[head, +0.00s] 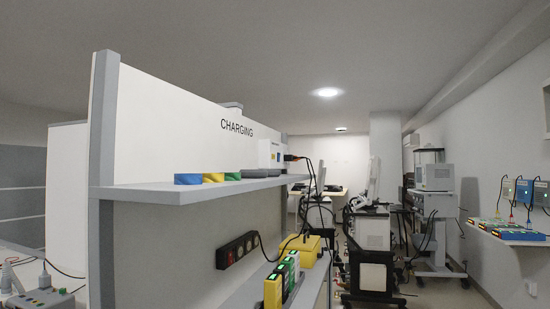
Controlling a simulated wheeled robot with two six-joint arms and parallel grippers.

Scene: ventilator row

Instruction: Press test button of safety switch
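A white box (270,153) with a small blue mark sits on the back panel (180,125) under the word CHARGING, at the far end of the upper shelf. A black plug with an orange part (289,157) is at its right side, with a dark cable running off it. This box may be the safety switch, but its labels and any test button are too small to tell. Neither of my grippers is in view.
Below are a black socket strip (238,249), a yellow case (305,245) and upright battery packs (282,280). Carts with equipment (370,240) stand beyond. A wall shelf (513,233) with chargers is at right.

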